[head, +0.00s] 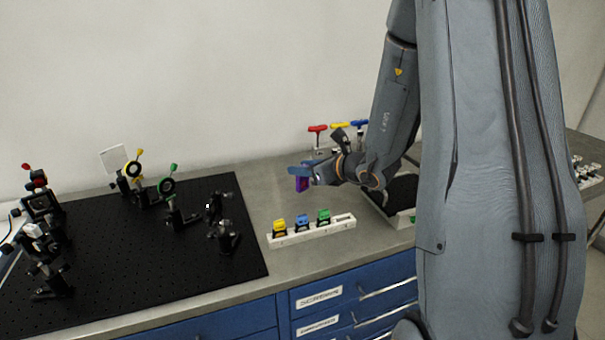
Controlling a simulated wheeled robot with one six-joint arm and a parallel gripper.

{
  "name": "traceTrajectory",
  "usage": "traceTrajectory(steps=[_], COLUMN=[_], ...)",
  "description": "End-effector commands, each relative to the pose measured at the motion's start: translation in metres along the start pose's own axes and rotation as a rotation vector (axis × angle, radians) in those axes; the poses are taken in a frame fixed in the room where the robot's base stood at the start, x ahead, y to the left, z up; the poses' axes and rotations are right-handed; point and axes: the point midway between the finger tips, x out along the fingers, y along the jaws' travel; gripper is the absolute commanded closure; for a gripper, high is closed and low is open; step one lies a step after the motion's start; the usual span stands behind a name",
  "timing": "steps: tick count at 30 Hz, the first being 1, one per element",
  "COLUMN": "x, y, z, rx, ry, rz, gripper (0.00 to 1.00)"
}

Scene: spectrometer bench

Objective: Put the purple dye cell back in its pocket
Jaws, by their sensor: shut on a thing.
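The purple dye cell (301,184) is held in my gripper (303,172), in the air above the grey bench top. My gripper is shut on it and comes in from the right. The white rack (313,234) lies on the bench below and in front of the held cell. A yellow cell (279,226), a blue cell (302,221) and a green cell (323,216) stand in its pockets. The pocket at the rack's right end (343,218) looks empty. The purple cell is apart from the rack.
A black breadboard (150,270) with several optical mounts covers the left of the bench. Red, yellow and blue T-handle tools (339,126) stand behind my gripper. A black-floored tray (400,195) is right of the rack. Bare bench lies between breadboard and rack.

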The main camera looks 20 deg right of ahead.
Motion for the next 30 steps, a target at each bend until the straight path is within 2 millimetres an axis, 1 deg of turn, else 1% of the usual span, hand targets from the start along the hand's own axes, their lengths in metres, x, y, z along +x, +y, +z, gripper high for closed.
traceTrajectory(steps=[3,6,15,20,21,23,24,30], x=[0.005,0.008,0.009,0.01,0.01,0.009,0.009,0.009], y=[0.0,0.0,0.0,0.0,0.0,0.0,0.0,0.0], z=[-0.013,-0.019,-0.02,-0.024,-0.023,-0.023,-0.023,-0.023], rx=[0.002,0.001,-0.001,-0.001,-0.001,-0.001,-0.001,-0.001], ry=[0.002,0.0,-0.001,-0.001,-0.001,-0.001,-0.001,-0.001], rz=[0.001,0.0,0.0,0.0,0.0,0.0,0.0,0.0], gripper=[0.94,0.94,0.94,0.94,0.63,0.53,0.51,0.51])
